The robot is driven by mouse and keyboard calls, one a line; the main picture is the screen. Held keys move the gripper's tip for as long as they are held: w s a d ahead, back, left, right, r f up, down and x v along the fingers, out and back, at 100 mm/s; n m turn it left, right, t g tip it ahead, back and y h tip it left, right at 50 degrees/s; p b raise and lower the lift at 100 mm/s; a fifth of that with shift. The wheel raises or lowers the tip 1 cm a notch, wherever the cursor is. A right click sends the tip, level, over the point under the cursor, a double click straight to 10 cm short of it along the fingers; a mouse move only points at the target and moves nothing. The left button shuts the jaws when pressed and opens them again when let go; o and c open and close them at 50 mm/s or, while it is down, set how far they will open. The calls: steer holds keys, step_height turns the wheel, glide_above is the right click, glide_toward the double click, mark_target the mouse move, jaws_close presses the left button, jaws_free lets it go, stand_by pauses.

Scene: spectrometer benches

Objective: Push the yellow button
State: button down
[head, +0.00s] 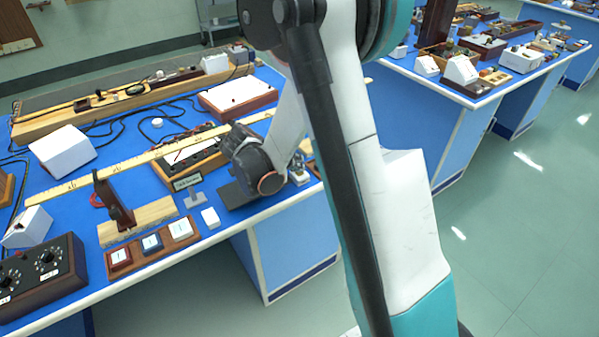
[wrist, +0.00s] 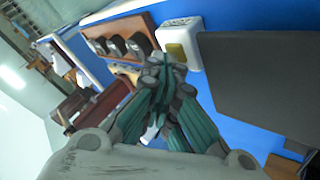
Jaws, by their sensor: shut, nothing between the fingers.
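A yellow square button (wrist: 179,52) sits on a small white box in the wrist view, at the top centre. The small white box (head: 210,217) shows in the head view near the bench's front edge, but I cannot make out the yellow there. My gripper (wrist: 165,64) has green-and-grey fingers, shut and empty. In the wrist view its tips overlap the area just left of and below the button. I cannot tell whether they touch it. In the head view my arm reaches over the bench and the fingertips cannot be made out.
A wooden panel with several buttons (head: 110,270) lies left of the white box. A dark flat plate (head: 231,199) lies on its other side. A small grey stand (head: 194,200) and a long yellow ruler (head: 75,184) are close by. The black dial box (head: 72,268) stands further left.

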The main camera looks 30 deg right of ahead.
stand_by(0.4)
steer(key=shift+r+p, duration=0.55)
steer(key=shift+r, duration=0.25)
steer(key=shift+r, duration=0.1)
steer(key=shift+r+p, duration=1.65)
steer(key=shift+r, duration=0.8)
